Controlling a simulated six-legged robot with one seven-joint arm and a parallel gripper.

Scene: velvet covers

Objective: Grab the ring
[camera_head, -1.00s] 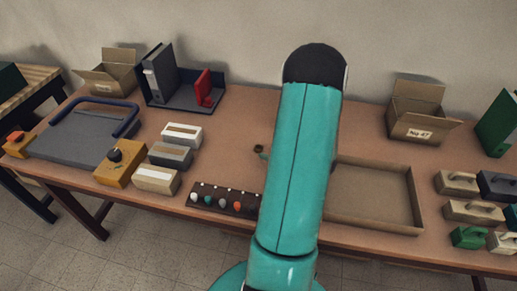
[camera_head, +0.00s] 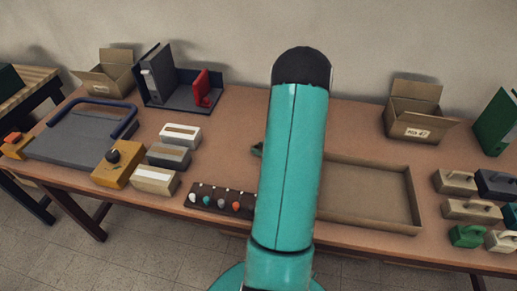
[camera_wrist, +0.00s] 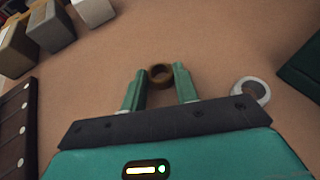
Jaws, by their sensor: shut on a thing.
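A small brown ring (camera_wrist: 161,83) is between the two green fingertips of my gripper (camera_wrist: 160,73) in the wrist view. The fingers are shut on it, one on each side, with its round opening visible. I cannot tell whether it touches the tabletop. In the head view my arm hides the ring and most of the gripper; only a bit of green finger shows left of the arm. A second, grey ring (camera_wrist: 264,92) lies on the table to the right of the gripper, apart from it.
A dark rack with several coloured knobs (camera_head: 222,210) lies left of my arm, and a shallow brown tray (camera_head: 375,162) lies right. Small boxes (camera_head: 168,156) stand farther left. An open carton (camera_head: 437,117) stands at the back right. Bare tabletop lies beyond the gripper.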

